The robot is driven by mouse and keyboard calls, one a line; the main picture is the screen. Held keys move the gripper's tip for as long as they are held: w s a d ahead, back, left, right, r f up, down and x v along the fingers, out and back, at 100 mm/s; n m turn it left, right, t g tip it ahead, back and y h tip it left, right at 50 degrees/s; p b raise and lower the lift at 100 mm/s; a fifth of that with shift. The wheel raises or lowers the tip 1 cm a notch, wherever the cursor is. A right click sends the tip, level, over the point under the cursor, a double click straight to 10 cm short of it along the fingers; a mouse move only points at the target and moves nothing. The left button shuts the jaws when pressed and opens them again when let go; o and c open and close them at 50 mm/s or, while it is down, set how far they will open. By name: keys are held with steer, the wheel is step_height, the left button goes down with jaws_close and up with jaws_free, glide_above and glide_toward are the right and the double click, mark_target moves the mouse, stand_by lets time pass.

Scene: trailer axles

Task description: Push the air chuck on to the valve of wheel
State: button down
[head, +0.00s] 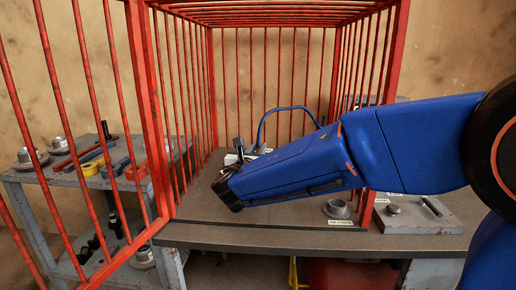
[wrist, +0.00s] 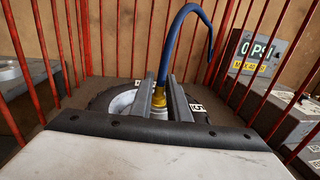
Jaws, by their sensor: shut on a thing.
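My gripper (wrist: 160,84) is shut on the brass air chuck (wrist: 158,97), which stands between its two grey fingers in the wrist view. A blue hose (wrist: 163,48) rises from the chuck and arcs to the right; the hose also shows in the head view (head: 265,122). The wheel (wrist: 122,102) lies under and behind the fingers, with a grey rim and dark tyre partly in view. The valve is hidden by the chuck and fingers, so I cannot tell whether they touch.
A red barred cage (head: 155,110) surrounds the work spot, its front open to my arm. A gauge (wrist: 258,52) reads 0 PSI at the right. A side bench (head: 60,178) with tools stands left. A grey block (head: 415,217) and round metal part (head: 337,208) sit on the bench.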

steer(key=shift+f, duration=0.25)
steer(key=c, duration=1.6)
jaws_free()
